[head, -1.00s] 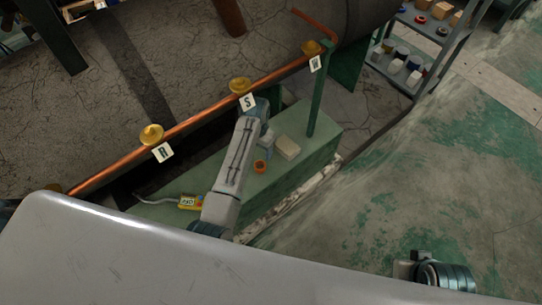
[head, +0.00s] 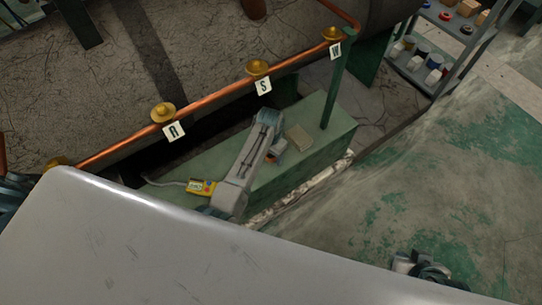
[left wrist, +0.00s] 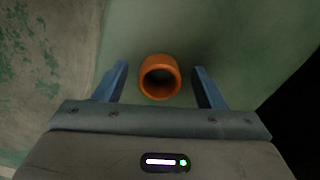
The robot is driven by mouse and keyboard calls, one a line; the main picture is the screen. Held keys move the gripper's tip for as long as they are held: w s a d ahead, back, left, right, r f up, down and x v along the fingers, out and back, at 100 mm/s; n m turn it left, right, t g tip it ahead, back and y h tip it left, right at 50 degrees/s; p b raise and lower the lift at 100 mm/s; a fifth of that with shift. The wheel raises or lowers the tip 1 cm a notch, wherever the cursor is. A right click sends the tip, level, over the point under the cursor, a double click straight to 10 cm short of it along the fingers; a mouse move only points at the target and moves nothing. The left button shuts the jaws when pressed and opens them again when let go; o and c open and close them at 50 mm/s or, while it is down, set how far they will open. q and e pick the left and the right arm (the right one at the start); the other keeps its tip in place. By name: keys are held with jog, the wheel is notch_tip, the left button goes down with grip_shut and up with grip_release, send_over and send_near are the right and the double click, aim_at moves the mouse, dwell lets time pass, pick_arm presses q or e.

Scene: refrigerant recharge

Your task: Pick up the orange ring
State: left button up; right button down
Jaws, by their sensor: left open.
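The orange ring (left wrist: 160,77) sits on the green bench top in the left wrist view, its round opening facing the camera. It lies between the two blue fingers of my left gripper (left wrist: 160,70), with a gap on each side. My left gripper is open and holds nothing. In the head view the ring (head: 282,160) is partly hidden by my left arm, and the left gripper (head: 272,145) is over the bench (head: 325,150) close beside it. My right gripper is not in view; only part of what seems my right arm shows at the lower right.
A beige block (head: 299,138) lies on the bench just behind the ring. A yellow device (head: 201,187) with a cable lies at its left. A copper pipe (head: 210,97) with brass fittings and lettered tags runs behind. A shelf (head: 442,62) with small items stands at the far right.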

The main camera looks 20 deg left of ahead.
pick_arm(q)
jog(key=c, duration=0.8)
jog(key=shift+c, duration=0.2)
jog(key=shift+r, duration=0.1)
